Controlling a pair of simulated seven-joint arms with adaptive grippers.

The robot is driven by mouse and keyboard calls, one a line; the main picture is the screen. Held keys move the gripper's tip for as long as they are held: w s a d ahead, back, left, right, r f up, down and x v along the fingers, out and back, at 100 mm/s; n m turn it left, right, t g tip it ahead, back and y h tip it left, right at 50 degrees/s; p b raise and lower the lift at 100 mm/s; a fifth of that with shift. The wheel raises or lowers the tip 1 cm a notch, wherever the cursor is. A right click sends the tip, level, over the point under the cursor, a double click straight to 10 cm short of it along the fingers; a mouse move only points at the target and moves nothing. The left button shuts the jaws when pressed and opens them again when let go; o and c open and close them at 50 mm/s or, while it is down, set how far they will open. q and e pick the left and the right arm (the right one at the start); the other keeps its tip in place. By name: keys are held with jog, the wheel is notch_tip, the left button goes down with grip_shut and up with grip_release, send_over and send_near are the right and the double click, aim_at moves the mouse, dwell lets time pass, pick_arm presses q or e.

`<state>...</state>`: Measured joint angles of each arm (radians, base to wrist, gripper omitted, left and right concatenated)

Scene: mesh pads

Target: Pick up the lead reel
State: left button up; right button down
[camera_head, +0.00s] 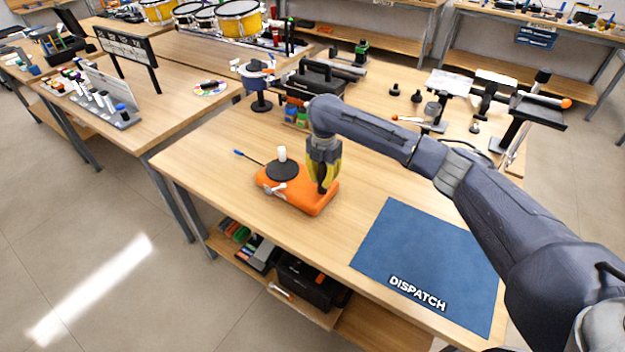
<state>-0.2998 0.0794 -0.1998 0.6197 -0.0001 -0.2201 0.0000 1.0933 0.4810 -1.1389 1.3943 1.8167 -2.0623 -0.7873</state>
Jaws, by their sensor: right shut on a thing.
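The lead reel (297,199) appears as an orange case with a black disc, a white knob on top and a pale crank at its front. A thin lead with a blue tip sticks out to its left. It sits on the near wooden table, left of the blue mat. My right gripper (322,186) points down over the case's right end, its yellow-sided fingers shut on a dark part there. The fingers hide most of that part. I cannot make out any gap between the case and the table. My left gripper is not in view.
A blue mat (420,250) marked DISPATCH lies bare at the table's front right. A black toolbox (312,80), a clamp-like stand (260,85) and several small tools stand toward the back. The table between reel and mat is clear.

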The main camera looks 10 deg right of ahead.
aim_at(319, 167)
notch_tip(319, 167, up, 19)
jog(key=shift+w+a+f, duration=0.15)
jog(key=shift+w+f, duration=0.05)
jog(key=shift+f, duration=2.3)
jog(key=shift+w+a+f, duration=0.15)
jog(key=shift+a+f, duration=0.05)
jog(key=shift+f, duration=2.3)
jog(key=shift+w+a+f, duration=0.15)
jog(key=shift+w+f, duration=0.05)
jog(key=shift+f, duration=2.45)
jog(key=shift+f, duration=1.75)
jog(key=c, duration=2)
grip_release()
jog(key=shift+s+f, duration=0.1)
grip_shut()
